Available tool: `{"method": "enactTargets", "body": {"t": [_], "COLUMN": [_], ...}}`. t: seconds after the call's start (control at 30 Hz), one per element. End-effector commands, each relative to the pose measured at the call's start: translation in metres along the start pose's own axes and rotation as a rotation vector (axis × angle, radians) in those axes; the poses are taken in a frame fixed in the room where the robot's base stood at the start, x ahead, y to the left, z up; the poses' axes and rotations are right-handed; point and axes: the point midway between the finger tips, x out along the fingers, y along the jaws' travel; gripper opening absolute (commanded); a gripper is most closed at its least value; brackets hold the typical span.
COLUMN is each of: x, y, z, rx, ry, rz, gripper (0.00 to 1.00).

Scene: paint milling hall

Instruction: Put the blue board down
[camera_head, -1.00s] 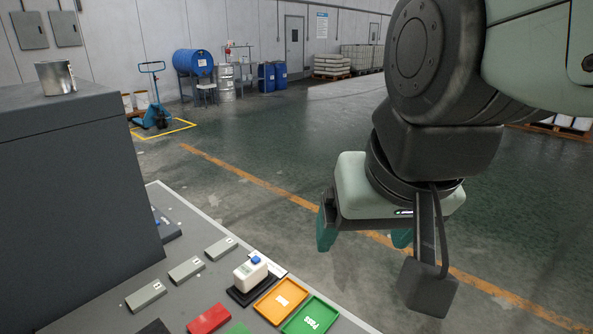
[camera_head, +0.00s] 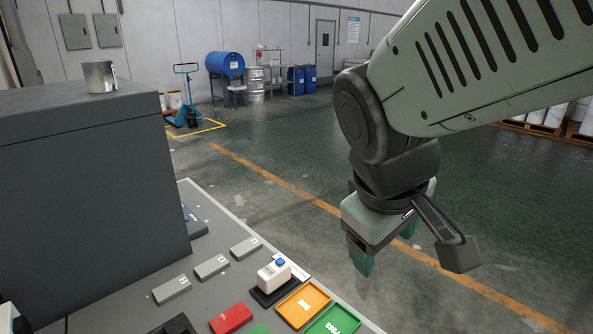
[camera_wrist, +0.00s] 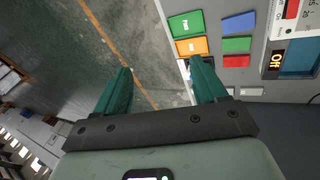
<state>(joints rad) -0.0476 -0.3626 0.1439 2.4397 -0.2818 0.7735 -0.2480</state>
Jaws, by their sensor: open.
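The blue board (camera_wrist: 238,23) lies flat on the grey table, seen in the wrist view beside a green board (camera_wrist: 237,44) and a red board (camera_wrist: 236,61). In the head view the red board (camera_head: 231,317) and part of the green board (camera_head: 258,330) show at the bottom edge; the blue one is out of that view. My gripper (camera_head: 386,248) hangs over the floor, to the right of the table edge. Its teal fingers are apart and empty; they also show in the wrist view (camera_wrist: 160,68).
An orange tray (camera_head: 303,304) and a green tray (camera_wrist: 185,24) lie near the table edge. A large grey cabinet (camera_head: 95,190) blocks the left.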

Motion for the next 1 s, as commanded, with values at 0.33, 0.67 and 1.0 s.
{"method": "enactTargets", "body": {"t": [0.33,0.67,1.0], "x": [0.130,0.222,0.256], "y": [-0.064,-0.186,-0.228], "z": [-0.067,-0.083,-0.076], "rx": [-0.964,-1.678,-1.830], "ry": [-0.090,0.115,0.207], "rz": [-0.110,-0.349,-0.411], "gripper": [0.71,0.71,0.71]}}
